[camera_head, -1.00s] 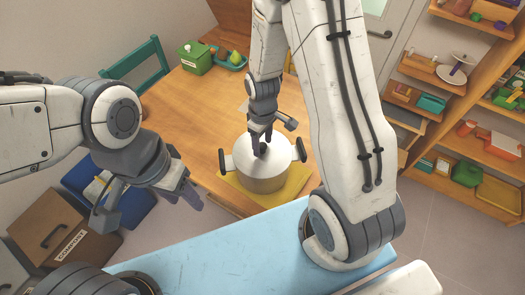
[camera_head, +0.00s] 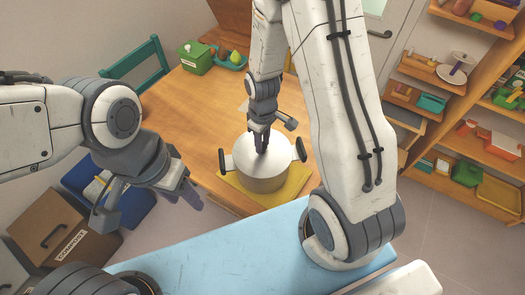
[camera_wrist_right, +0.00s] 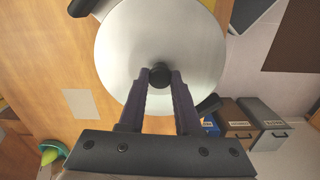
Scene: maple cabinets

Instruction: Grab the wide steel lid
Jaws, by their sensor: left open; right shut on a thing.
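The wide steel lid (camera_head: 243,156) sits on the pot (camera_head: 262,182), which stands on a yellow mat (camera_head: 290,190) near the table's edge. In the right wrist view the lid (camera_wrist_right: 130,40) is a broad round disc with a dark knob (camera_wrist_right: 159,73) at its middle. My right gripper (camera_head: 262,150) points down from above and is shut on the knob; its fingertips (camera_wrist_right: 160,78) close around it in the right wrist view.
A teal chair (camera_head: 135,68) is at the left. Compost bins (camera_head: 62,228) stand lower left, shelves (camera_head: 485,140) at right. The table left of the pot is clear.

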